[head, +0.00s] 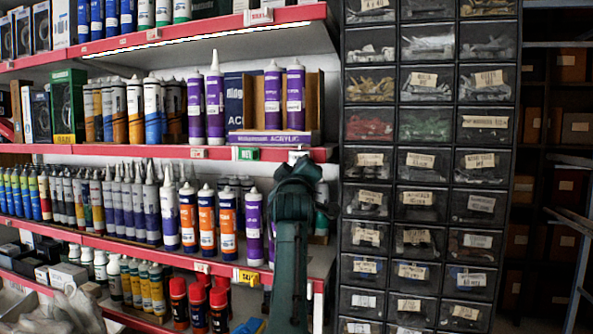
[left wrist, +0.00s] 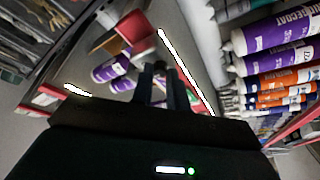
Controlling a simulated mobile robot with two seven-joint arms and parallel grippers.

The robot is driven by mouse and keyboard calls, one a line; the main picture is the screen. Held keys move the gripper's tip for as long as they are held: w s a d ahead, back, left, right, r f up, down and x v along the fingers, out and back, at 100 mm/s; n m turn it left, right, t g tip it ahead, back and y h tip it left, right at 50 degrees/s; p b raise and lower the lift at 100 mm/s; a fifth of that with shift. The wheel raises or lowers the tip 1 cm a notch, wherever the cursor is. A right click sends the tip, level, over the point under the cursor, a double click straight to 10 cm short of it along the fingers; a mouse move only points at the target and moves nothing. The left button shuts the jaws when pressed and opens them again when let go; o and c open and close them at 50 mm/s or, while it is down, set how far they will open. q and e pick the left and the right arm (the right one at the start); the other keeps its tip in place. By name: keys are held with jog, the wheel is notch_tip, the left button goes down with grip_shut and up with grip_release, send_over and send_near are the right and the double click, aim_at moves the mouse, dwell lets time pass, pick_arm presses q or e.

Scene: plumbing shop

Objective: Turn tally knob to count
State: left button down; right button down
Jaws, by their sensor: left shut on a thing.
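My left arm rises from below in the head view, and its dark green wrist and gripper (head: 296,168) reach the red middle shelf edge. A small pale piece shows just above the gripper there. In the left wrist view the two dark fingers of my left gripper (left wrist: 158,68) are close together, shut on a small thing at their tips. I take this to be the tally knob; it is mostly hidden by the fingers and I cannot read its setting. My right gripper is not in view.
Red-edged shelves (head: 110,152) hold many tubes and bottles. Purple tubes (head: 296,95) stand just above the gripper, and orange-and-white tubes (head: 207,222) stand lower left. A dark cabinet of labelled drawers (head: 428,190) stands close on the right.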

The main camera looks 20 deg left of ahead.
pick_arm(q)
jog(key=c, duration=1.4)
grip_release()
